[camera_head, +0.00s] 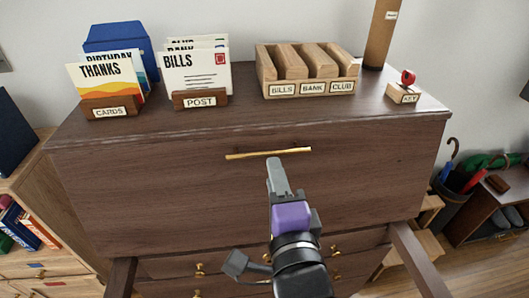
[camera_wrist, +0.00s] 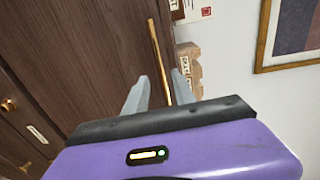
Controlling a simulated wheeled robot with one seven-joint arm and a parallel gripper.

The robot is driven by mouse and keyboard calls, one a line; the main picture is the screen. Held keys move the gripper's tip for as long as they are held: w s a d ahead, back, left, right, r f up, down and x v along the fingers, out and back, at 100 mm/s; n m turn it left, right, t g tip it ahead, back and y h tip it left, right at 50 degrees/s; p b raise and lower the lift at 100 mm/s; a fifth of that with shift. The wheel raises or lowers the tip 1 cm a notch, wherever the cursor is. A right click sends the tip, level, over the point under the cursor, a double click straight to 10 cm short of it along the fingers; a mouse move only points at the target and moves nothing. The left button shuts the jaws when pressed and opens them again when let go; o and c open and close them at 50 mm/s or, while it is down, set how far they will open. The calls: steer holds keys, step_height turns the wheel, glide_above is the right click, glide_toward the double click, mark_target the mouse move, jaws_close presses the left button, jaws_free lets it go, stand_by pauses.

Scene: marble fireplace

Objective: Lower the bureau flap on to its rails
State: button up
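The bureau flap (camera_head: 160,190) is dark wood and stands closed, nearly upright, in the bureau's front. A thin brass bar handle (camera_head: 267,153) runs along its upper part; the handle also shows in the wrist view (camera_wrist: 154,45). Two wooden rails stick out below the flap, one at left (camera_head: 120,278) and one at right (camera_head: 414,262). My gripper (camera_head: 274,162) is just below the handle's middle in the head view. In the wrist view its two grey fingers (camera_wrist: 159,74) are apart, with the handle seen between them. I cannot tell whether they touch it.
The bureau top (camera_head: 245,112) carries a cards holder (camera_head: 110,108), a post holder (camera_head: 200,99), a wooden sorter (camera_head: 310,88) and a key block (camera_head: 403,94). Drawers (camera_head: 180,267) sit below the flap. A bookcase (camera_head: 35,180) stands left, an umbrella bin (camera_head: 452,190) right.

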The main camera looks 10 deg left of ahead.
mark_target(269, 154)
steer(key=x, duration=0.7)
steer(key=shift+w+p, duration=0.3)
steer(key=shift+w, duration=0.05)
jaws_close()
steer(key=shift+f, duration=0.15)
stand_by(1.0)
